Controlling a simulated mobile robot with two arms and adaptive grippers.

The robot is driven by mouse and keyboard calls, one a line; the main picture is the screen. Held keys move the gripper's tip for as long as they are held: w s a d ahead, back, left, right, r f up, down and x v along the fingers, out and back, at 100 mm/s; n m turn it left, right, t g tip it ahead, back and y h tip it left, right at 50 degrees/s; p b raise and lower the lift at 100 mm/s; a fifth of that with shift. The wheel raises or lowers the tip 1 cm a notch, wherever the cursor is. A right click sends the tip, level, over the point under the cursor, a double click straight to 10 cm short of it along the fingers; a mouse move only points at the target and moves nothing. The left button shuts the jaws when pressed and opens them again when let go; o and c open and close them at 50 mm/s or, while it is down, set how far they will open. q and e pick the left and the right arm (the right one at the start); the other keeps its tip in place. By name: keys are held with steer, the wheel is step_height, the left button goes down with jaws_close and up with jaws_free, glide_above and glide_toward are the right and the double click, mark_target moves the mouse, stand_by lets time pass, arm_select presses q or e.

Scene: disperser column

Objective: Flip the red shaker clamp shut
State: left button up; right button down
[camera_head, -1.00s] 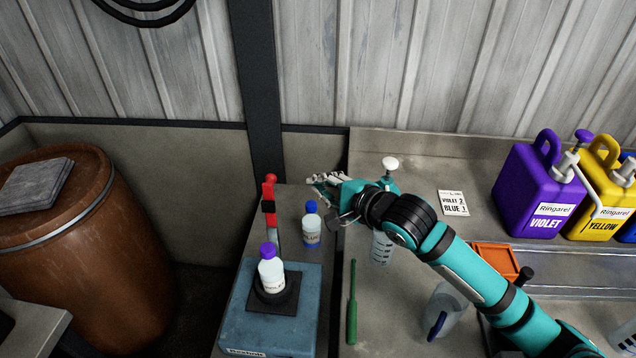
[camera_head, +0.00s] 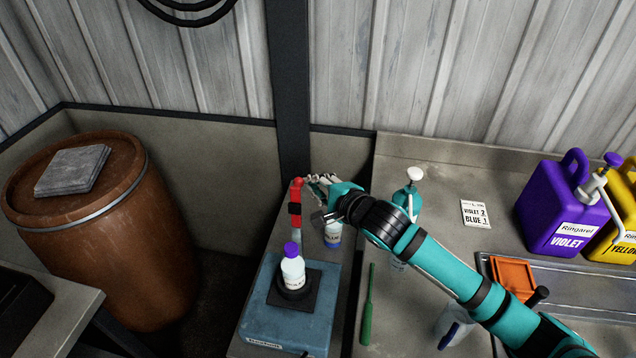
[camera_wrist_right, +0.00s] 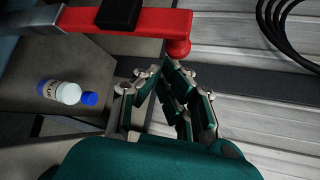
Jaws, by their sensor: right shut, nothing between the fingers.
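The red shaker clamp (camera_head: 295,192) stands upright at the back of the blue shaker (camera_head: 290,328), with a black collar around it. It crosses the top of the right wrist view as a red bar with a rounded knob (camera_wrist_right: 178,47). A white bottle with a purple cap (camera_head: 293,272) stands upright on the shaker's black pad. My right gripper (camera_head: 314,180) is shut and empty, just right of the clamp's top. In the right wrist view its fingers (camera_wrist_right: 166,72) point at the knob; I cannot tell whether they touch. My left gripper is not in view.
A blue-capped bottle (camera_head: 333,236) stands under my right gripper, partly hidden. A green tool (camera_head: 368,305) lies right of the shaker. A teal pump bottle (camera_head: 414,176) stands behind my right arm. A brown barrel (camera_head: 120,235) is at left; violet and yellow jugs are at right.

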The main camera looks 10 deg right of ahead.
steer(key=shift+s, duration=0.1)
steer(key=shift+s+r+t+b, duration=0.1)
steer(key=shift+s+t+b, duration=0.1)
steer(key=shift+t+b, duration=0.15)
steer(key=shift+s+a+r+n+t+b, duration=0.15)
steer(key=shift+s+n+t+b, duration=0.15)
steer(key=shift+b, duration=0.15)
steer(key=n+t+y+b, duration=0.45)
steer(key=n+b, duration=0.25)
steer(key=b, duration=0.4)
glide_toward(294, 191)
steer(key=shift+t+h, duration=0.4)
steer(key=shift+h, duration=0.05)
steer(key=x, duration=0.4)
steer(key=shift+a, duration=0.35)
steer(key=s+a+f+n+y+b, duration=0.1)
steer(key=s+f, duration=0.3)
steer(key=s, duration=0.1)
steer(key=shift+a+t+b, duration=0.35)
steer(key=shift+t, duration=0.05)
steer(key=shift+f, duration=0.25)
